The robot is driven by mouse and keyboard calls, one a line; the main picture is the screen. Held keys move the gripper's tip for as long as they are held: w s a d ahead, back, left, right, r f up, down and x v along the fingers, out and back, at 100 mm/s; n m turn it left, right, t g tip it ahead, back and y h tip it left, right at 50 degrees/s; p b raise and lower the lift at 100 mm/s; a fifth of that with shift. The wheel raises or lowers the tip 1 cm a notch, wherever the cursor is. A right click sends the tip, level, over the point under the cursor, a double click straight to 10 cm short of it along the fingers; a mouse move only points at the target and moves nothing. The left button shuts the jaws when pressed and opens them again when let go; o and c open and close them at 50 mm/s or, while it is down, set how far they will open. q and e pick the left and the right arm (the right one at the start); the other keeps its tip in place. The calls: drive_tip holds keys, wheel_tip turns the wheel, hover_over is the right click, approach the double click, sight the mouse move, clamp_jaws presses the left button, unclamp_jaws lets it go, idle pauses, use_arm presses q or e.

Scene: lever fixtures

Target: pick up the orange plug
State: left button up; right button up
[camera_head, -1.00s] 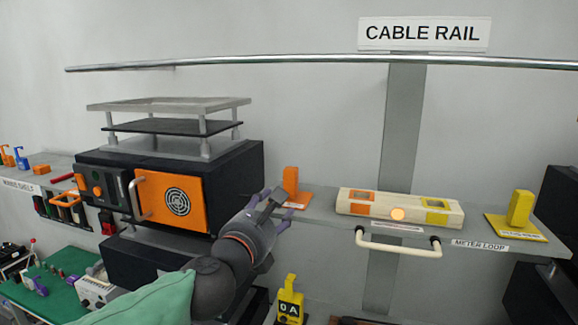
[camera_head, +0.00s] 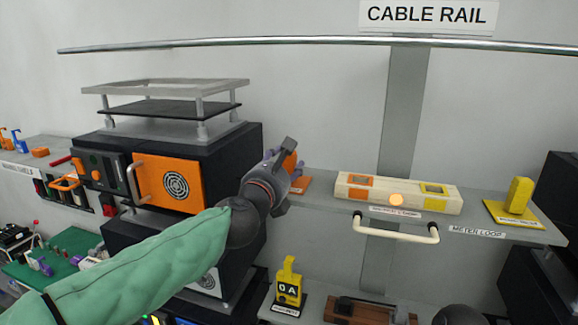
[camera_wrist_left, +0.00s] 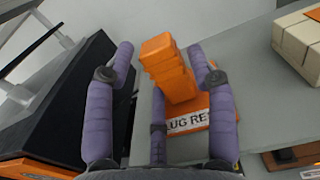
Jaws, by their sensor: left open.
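The orange plug (camera_wrist_left: 170,68) stands upright on an orange base with a printed label, on the grey shelf, in the left wrist view. In the head view the plug (camera_head: 290,163) is mostly hidden behind my left gripper (camera_head: 288,160). In the wrist view my left gripper (camera_wrist_left: 165,75) is open, with its purple fingers on both sides of the plug and apart from it. My right gripper is not visible.
A black cabinet with an orange door (camera_head: 170,184) stands close left of my left gripper. A cream block with orange and yellow sockets (camera_head: 398,193) sits to the right. A yellow plug (camera_head: 518,196) is at the shelf's right end. A handle (camera_head: 396,236) juts out below.

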use_arm(q)
drive_tip(key=shift+x, duration=1.05)
drive_tip(key=shift+s+a, duration=0.1)
drive_tip(key=shift+s, duration=0.1)
drive_tip(key=shift+w, duration=0.1)
drive_tip(key=c, duration=1)
drive_tip(key=shift+o, duration=0.2)
drive_tip(key=shift+r, duration=0.1)
